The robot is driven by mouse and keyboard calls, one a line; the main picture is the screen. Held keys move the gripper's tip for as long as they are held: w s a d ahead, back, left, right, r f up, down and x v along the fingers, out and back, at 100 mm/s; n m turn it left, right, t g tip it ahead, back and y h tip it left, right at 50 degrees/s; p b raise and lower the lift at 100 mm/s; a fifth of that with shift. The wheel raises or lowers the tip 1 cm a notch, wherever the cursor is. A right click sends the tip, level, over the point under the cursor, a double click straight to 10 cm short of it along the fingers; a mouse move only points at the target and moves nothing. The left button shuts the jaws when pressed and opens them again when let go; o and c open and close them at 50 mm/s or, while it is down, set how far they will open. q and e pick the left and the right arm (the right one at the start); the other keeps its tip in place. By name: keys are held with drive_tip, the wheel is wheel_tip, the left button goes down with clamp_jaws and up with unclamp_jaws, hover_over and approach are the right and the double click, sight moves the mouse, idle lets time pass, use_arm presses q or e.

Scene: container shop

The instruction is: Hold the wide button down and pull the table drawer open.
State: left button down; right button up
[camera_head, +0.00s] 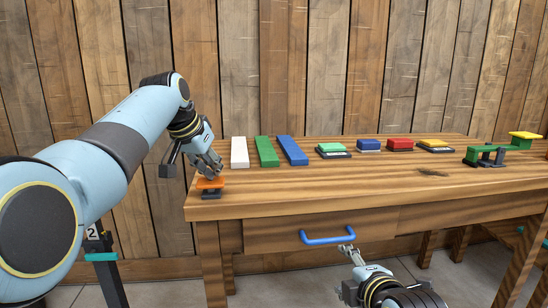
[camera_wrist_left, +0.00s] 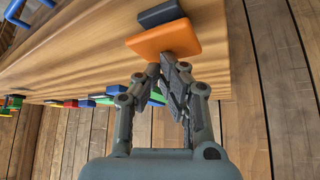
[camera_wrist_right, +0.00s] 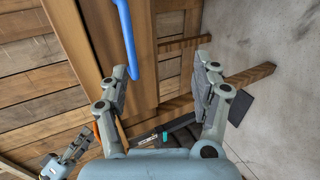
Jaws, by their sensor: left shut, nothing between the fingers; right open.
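The wide orange button (camera_head: 209,183) sits on a dark base at the table's left front corner. My left gripper (camera_head: 211,172) is shut and empty, its fingertips on or just above the button. The left wrist view shows the orange plate (camera_wrist_left: 168,40) right at the fingertips (camera_wrist_left: 165,66); I cannot tell how far it is pressed. The drawer (camera_head: 278,231) in the table front looks closed and has a blue handle (camera_head: 327,238). My right gripper (camera_head: 347,250) is open just below the handle. In the right wrist view the handle (camera_wrist_right: 126,40) lies ahead of the open fingers (camera_wrist_right: 165,78), not between them.
White (camera_head: 239,152), green (camera_head: 266,151) and blue (camera_head: 292,151) slabs lie on the table (camera_head: 350,184). Green, blue, red and yellow buttons (camera_head: 400,144) stand behind. The front middle of the tabletop is clear.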

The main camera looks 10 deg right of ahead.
sight(333, 242)
use_arm(q)
drive_tip(key=shift+f, duration=0.8)
drive_tip(key=shift+s, duration=0.1)
use_arm(e)
drive_tip(key=shift+s, duration=0.1)
drive_tip(key=c, duration=0.3)
drive_tip(key=shift+s+r+t, duration=0.2)
drive_tip(key=shift+r+t, duration=0.1)
drive_tip(key=shift+t, duration=0.2)
drive_tip(key=shift+c, duration=1.2)
drive_tip(key=shift+s+d+r+t, duration=0.1)
drive_tip(key=shift+s+r+t, duration=0.35)
drive_tip(key=shift+r+t, duration=0.25)
drive_tip(key=shift+c, duration=0.4)
drive_tip(key=x, duration=1.1)
drive_tip(key=shift+w+r, duration=0.3)
drive_tip(key=shift+w, duration=0.1)
drive_tip(key=shift+c, duration=0.4)
clamp_jaws()
